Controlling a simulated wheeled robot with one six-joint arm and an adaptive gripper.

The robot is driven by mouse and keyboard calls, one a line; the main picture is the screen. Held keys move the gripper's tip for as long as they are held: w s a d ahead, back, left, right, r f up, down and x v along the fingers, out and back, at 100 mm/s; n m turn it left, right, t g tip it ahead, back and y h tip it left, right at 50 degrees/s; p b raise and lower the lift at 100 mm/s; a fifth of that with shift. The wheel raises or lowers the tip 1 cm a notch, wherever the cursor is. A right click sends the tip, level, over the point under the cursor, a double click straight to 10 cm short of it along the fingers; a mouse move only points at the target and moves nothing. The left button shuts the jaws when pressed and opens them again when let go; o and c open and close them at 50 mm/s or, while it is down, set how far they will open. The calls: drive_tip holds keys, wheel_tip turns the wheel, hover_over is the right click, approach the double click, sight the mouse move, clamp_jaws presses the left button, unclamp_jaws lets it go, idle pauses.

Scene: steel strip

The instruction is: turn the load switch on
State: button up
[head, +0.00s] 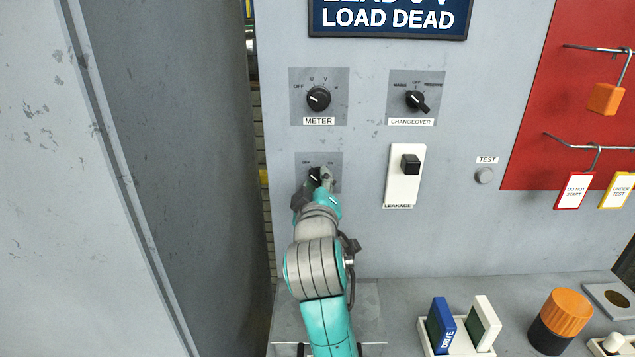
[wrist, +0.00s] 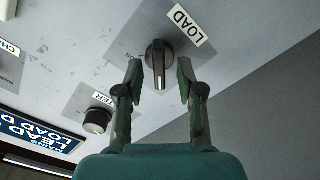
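The load switch is a black rotary knob on a grey plate, low on the panel's left side in the head view (head: 314,174). In the wrist view the knob (wrist: 158,58) shows upside down beside its white LOAD label (wrist: 188,24). My gripper (wrist: 161,76) is open, with one finger on each side of the knob's lower end and a gap on both sides. In the head view my gripper (head: 320,178) covers part of the switch and its label. Small position marks show above the knob; which one it points to is hard to tell.
The meter knob (head: 318,98) is above, the changeover knob (head: 416,100) up right, and the leakage switch (head: 403,185) to the right. A grey cabinet side (head: 170,150) stands close on the left.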

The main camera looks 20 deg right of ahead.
drive_tip(key=shift+w+d, duration=0.15)
drive_tip(key=shift+w, duration=0.2)
clamp_jaws()
